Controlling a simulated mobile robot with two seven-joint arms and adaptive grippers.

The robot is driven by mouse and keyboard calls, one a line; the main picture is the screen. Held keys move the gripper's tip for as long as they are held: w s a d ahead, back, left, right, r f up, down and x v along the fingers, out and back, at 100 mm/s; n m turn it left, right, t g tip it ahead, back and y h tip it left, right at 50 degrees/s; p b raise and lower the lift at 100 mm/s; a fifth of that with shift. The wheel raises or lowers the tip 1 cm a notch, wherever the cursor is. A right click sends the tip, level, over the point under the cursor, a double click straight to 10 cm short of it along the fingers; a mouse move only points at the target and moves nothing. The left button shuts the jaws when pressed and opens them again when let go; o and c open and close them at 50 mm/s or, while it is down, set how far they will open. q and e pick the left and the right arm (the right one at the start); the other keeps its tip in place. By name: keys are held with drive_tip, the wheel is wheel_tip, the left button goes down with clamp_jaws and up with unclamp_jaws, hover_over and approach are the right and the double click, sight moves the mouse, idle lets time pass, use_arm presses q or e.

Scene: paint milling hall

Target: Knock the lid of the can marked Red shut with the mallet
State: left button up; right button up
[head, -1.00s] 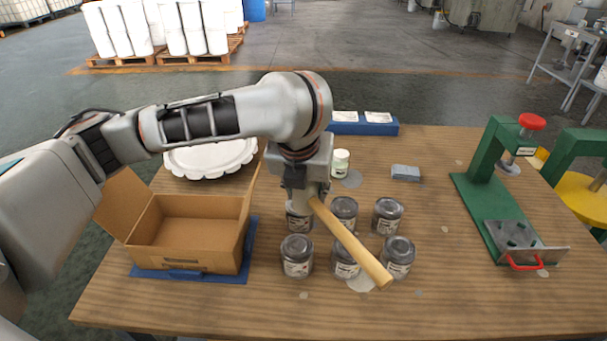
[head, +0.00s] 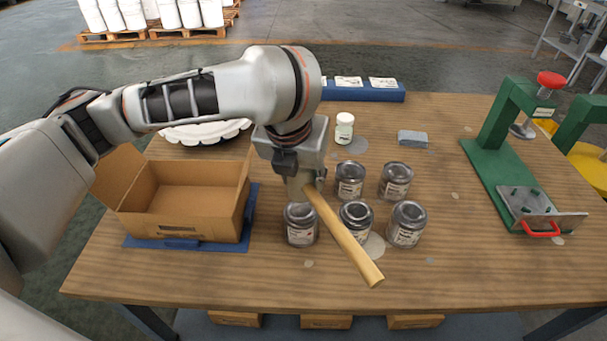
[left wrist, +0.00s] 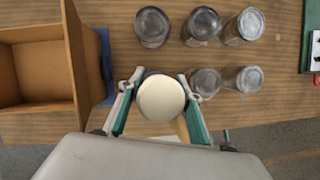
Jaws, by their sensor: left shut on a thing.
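My left gripper (head: 301,190) points down above the left side of the cans and is shut on the mallet. The mallet's wooden handle (head: 345,238) slants towards the lower right over the front cans. In the left wrist view its round cream head (left wrist: 161,98) shows between the fingers. Grey metal cans stand in two rows, including the front left can (head: 301,223), front middle can (head: 355,219) and front right can (head: 408,222). The back left can is hidden by my gripper in the head view. Their labels are too small to read, so I cannot tell which is Red. My right gripper is out of view.
An open cardboard box (head: 192,238) stands on a blue mat at the left. A small white jar (head: 344,128) and grey block (head: 412,138) lie behind the cans. A green press (head: 490,155) stands at the right. The table's front strip is clear.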

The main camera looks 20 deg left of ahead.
sight(303, 206)
use_arm(q)
drive_tip(key=shift+r, duration=0.1)
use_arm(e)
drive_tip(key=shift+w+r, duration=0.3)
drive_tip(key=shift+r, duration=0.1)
use_arm(q)
drive_tip(key=shift+f, duration=2.05)
drive_tip(key=shift+f+b, duration=0.3)
drive_tip(key=shift+f, duration=0.15)
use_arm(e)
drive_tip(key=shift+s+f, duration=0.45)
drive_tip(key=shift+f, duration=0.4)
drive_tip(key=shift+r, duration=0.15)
